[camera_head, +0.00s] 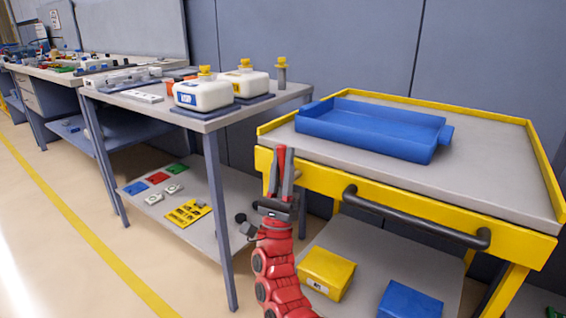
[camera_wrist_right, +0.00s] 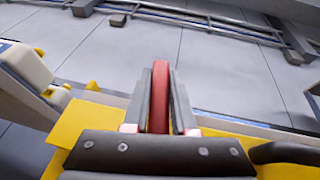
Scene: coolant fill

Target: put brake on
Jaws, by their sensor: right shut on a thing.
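The yellow cart (camera_head: 400,195) stands at the right with a dark push handle (camera_head: 415,217) along its near side. A red lever, the brake (camera_head: 281,156), stands upright at the cart's left front corner. My right gripper (camera_head: 280,172) is shut on this red lever, with one grey finger on each side. In the right wrist view the red lever (camera_wrist_right: 160,95) sits between the two fingers of the right gripper (camera_wrist_right: 160,110). The lever's lower end is hidden by the gripper. My left gripper is not in view.
A blue tray (camera_head: 375,128) lies on the cart top; a yellow box (camera_head: 326,272) and a blue box (camera_head: 409,300) are on its lower shelf. A grey table (camera_head: 212,122) with white jugs (camera_head: 203,94) stands close at the left. Open floor lies farther left.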

